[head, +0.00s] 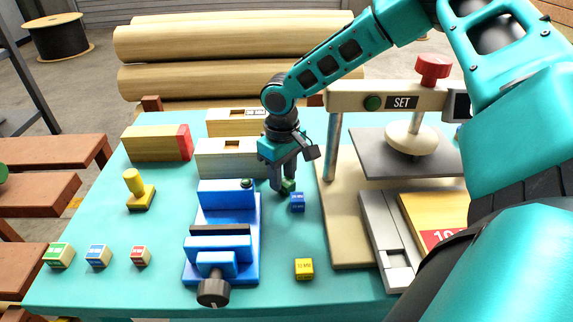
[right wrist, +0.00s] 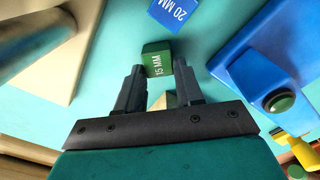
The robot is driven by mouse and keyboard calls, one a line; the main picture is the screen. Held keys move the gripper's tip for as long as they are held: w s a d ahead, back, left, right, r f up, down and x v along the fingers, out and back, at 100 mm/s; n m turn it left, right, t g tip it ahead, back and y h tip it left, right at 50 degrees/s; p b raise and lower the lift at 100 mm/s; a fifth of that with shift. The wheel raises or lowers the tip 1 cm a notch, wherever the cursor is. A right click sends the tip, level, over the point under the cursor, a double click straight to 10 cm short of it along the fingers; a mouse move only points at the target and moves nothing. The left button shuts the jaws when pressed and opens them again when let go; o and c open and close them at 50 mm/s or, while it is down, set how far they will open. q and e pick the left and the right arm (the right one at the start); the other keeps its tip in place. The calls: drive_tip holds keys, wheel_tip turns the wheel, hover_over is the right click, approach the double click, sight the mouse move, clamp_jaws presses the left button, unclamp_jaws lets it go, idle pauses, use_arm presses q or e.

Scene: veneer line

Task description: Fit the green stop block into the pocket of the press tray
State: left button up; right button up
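The green stop block (right wrist: 157,60), marked 15 MM, stands on the turquoise table; in the head view (head: 288,186) it is partly covered by my fingers. My right gripper (right wrist: 158,66) points down with its fingertips at the block. The gap between the fingers is about as wide as the block, and I cannot tell whether they touch it. The grey press tray (head: 378,232) lies on the cream press base at the right, with a square pocket near its front end. My left gripper is not in view.
A blue 20 MM block (head: 297,202) is close beside the green one. A blue vise (head: 226,245) stands to the left and the press post (head: 334,146) to the right. A yellow block (head: 304,268) lies in front. Slotted wooden blocks (head: 228,160) lie behind.

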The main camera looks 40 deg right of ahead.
sight(283, 179)
clamp_jaws()
drive_tip(key=shift+r, duration=0.1)
wheel_tip(283, 179, up, 20)
drive_tip(key=p, duration=0.3)
idle(0.3)
